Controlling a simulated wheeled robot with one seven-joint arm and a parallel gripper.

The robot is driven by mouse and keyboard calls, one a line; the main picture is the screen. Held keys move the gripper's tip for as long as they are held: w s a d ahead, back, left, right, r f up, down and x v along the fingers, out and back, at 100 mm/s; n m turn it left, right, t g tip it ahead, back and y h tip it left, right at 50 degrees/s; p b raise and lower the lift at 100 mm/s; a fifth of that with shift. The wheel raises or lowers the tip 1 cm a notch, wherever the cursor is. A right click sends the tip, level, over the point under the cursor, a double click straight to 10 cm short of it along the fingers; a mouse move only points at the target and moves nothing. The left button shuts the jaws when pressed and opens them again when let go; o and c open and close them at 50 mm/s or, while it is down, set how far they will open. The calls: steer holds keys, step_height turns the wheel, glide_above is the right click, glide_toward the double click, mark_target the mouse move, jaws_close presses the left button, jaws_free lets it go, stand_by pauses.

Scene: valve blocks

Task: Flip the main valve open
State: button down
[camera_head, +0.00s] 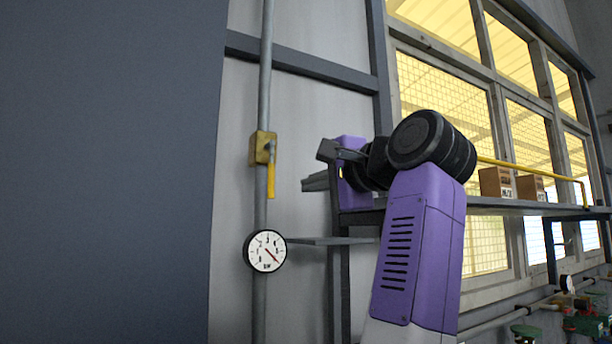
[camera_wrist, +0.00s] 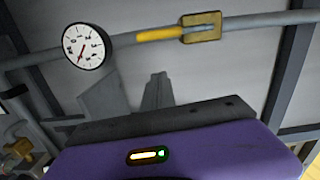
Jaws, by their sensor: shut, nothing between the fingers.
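The main valve (camera_head: 263,148) is a yellow block on a vertical grey pipe at the wall, left of centre in the head view. Its yellow lever (camera_head: 271,178) hangs straight down, along the pipe. In the wrist view the valve body (camera_wrist: 203,27) is at the top, and the lever (camera_wrist: 158,34) points left along the pipe. My gripper (camera_head: 322,151) is right of the valve in the head view, apart from the lever. In the wrist view its dark fingers (camera_wrist: 158,80) are together and empty, pointing toward the lever with a gap between.
A round white gauge (camera_head: 265,251) sits on the pipe below the valve. A grey shelf (camera_head: 490,206) with small boxes (camera_head: 495,182) and a yellow pipe runs in front of the windows at right. My purple arm covers part of the shelf.

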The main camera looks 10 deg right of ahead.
steer(key=b+v, duration=0.3)
steer(key=v, duration=0.6)
steer(key=shift+s, duration=0.25)
steer(key=shift+a+f, duration=0.1)
step_height(320, 180, up, 7)
steer(key=s+d+n+t+h, duration=0.1)
steer(key=d+t, duration=0.2)
steer(key=t, duration=0.1)
steer(key=w+d+f+n+t+h, duration=0.1)
steer(key=w+f+n+t+h, duration=0.15)
steer(key=f, duration=0.65)
steer(key=w+d+f+n+t+h, duration=0.1)
steer(key=f+h, duration=0.2)
steer(key=f, duration=0.6)
steer(key=s+f+n, duration=0.2)
steer(key=s+f, duration=0.1)
steer(key=f, duration=0.9)
steer(key=s+f+n, duration=0.3)
steer(key=s+f, duration=0.1)
steer(key=f, duration=0.8)
steer(key=s+f+n+g, duration=0.1)
steer(key=s+f+g, duration=0.3)
steer(key=s+f, duration=1.2)
steer(key=s+f+n+g, duration=0.2)
steer(key=s+f+g, duration=0.3)
steer(key=s+f, duration=1.1)
steer(key=s, duration=0.7)
steer(key=shift+s+a, duration=0.15)
steer(key=shift+s, duration=0.2)
